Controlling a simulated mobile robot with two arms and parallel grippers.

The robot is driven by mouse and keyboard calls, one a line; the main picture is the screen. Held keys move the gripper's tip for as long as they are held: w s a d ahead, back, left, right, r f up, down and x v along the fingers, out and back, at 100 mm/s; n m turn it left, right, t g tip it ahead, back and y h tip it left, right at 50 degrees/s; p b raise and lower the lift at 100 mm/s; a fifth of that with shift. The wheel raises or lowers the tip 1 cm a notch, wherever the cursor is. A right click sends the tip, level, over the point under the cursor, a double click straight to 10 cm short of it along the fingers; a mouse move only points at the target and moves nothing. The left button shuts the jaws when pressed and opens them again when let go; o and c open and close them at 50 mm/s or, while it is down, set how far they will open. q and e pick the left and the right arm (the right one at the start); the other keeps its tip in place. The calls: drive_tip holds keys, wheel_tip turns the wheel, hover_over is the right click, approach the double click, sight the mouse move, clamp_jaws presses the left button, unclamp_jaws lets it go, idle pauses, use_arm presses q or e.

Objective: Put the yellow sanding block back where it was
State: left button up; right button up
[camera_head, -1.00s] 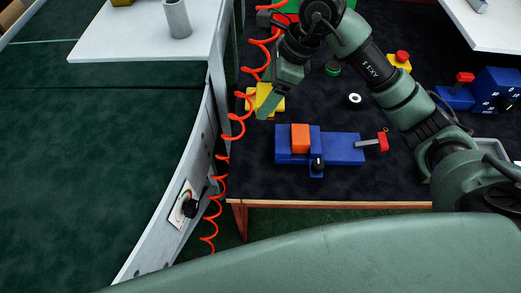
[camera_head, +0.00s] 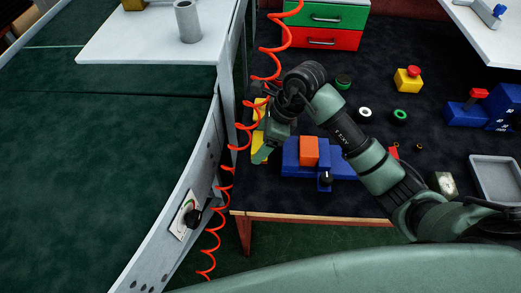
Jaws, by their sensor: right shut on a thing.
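My right gripper (camera_head: 262,152) reaches down at the left side of the dark table. It is shut on the yellow sanding block (camera_head: 257,141), of which only a small yellow part shows beside the fingers. Another yellow patch (camera_head: 259,107) shows just behind the gripper, partly covered by the wrist and the red coil; I cannot tell what it belongs to. I cannot tell whether the held block touches the table. My left gripper is not in view.
A blue fixture with an orange block (camera_head: 309,152) stands right beside the gripper. A red coiled hose (camera_head: 231,147) hangs close on its left, by the curved conveyor (camera_head: 110,150). Drawers (camera_head: 325,20) stand behind; a grey tray (camera_head: 495,178) lies right.

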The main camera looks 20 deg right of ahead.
wheel_tip(320, 180, down, 4)
drive_tip(key=shift+f, duration=0.25)
drive_tip(key=o, duration=0.9)
drive_tip(key=shift+f, duration=0.2)
drive_tip(key=o, duration=0.4)
drive_tip(key=shift+r, duration=0.2)
